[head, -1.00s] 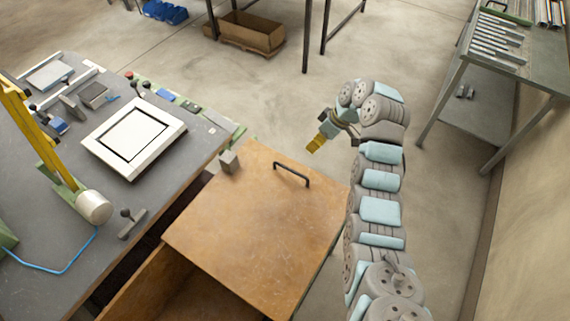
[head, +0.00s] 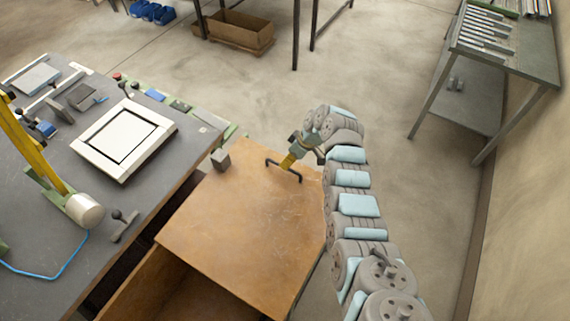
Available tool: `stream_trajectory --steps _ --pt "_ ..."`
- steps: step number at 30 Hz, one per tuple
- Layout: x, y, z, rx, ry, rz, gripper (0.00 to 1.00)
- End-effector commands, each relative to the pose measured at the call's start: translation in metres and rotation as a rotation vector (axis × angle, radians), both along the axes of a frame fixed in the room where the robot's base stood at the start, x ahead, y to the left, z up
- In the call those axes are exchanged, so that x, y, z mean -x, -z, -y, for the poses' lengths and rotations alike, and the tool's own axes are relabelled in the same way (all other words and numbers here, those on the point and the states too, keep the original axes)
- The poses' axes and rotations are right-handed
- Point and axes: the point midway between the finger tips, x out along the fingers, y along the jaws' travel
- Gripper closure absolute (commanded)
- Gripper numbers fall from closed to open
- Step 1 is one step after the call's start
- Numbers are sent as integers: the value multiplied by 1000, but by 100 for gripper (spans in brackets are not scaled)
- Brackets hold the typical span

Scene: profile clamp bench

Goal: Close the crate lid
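The crate lid (head: 240,230) is a flat brown wooden panel with a dark bar handle (head: 272,164) near its far right edge. It lies over part of the wooden crate (head: 155,285), whose inside shows at the lower left.
A grey block (head: 220,159) sits at the lid's far left corner. The dark workbench (head: 75,185) with a white frame (head: 125,138) stands on the left. A metal table (head: 505,65) stands at the right. Open floor lies beyond the lid.

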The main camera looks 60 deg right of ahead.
Motion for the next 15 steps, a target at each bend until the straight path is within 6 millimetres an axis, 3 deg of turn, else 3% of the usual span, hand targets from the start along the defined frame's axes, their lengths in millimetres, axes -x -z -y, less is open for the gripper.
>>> stream_trajectory --steps 15 --pt "-11 27 -5 -2 0 0 60"
